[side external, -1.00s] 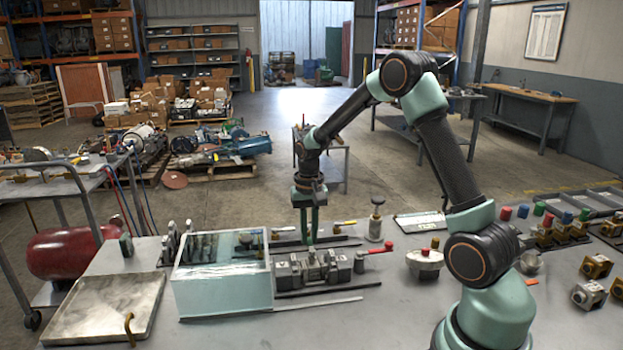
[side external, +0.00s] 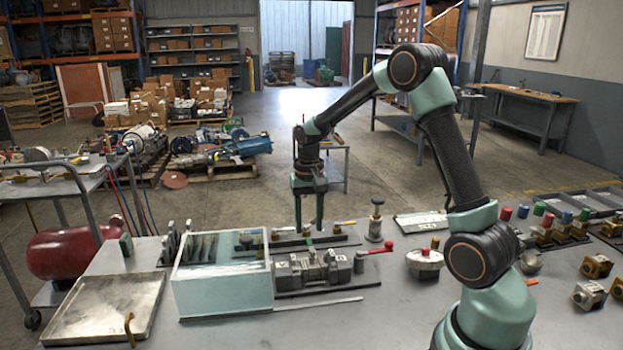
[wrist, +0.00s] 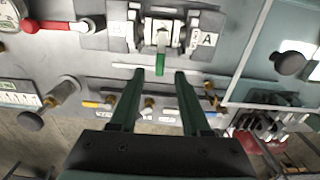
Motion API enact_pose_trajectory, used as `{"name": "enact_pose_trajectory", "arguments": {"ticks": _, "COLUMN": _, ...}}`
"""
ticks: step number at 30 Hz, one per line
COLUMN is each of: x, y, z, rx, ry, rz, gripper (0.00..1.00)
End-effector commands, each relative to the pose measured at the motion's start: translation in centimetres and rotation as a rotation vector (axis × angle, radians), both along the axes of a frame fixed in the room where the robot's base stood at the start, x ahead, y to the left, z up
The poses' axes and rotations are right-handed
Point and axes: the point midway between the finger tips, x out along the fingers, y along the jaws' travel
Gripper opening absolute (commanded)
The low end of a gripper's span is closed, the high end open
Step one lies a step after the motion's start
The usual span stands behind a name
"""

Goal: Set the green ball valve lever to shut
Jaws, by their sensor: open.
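The ball valve lever with the green tip (wrist: 160,64) stands at the middle of a grey valve block (side external: 297,274). In the wrist view it lies upright in the picture, between plates marked B and A. A small green spot, probably its tip, shows in the side view (side external: 309,241). My gripper (wrist: 160,74) is open and empty, with one finger to each side of the lever's tip in the picture. In the side view my gripper (side external: 308,228) hangs pointing down above the back of the block. The frames do not clearly show the gap in height.
A glass-sided tank (side external: 222,289) stands close to the left of the block. A red-handled valve (side external: 376,251) is at its right. A rail with small yellow-handled valves (wrist: 92,104) lies behind.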

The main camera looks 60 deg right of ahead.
Motion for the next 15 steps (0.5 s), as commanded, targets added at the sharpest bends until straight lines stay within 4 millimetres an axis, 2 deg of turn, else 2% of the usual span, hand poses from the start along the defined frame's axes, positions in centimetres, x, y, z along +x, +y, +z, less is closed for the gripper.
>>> {"name": "enact_pose_trajectory", "arguments": {"ticks": 1, "x": 0.1, "y": 0.0, "z": 1.3, "rx": -0.002, "ry": -0.006, "rz": 0.0, "gripper": 0.47}}
{"name": "enact_pose_trajectory", "arguments": {"ticks": 6, "x": 0.1, "y": 0.0, "z": 4.8, "rx": -0.003, "ry": -0.006, "rz": 0.0, "gripper": 0.47}}
{"name": "enact_pose_trajectory", "arguments": {"ticks": 12, "x": 0.1, "y": 0.0, "z": 7.7, "rx": -0.001, "ry": -0.004, "rz": 0.0, "gripper": 0.47}}
{"name": "enact_pose_trajectory", "arguments": {"ticks": 15, "x": 0.0, "y": 0.0, "z": 8.5, "rx": 0.0, "ry": -0.001, "rz": 0.0, "gripper": 0.47}}
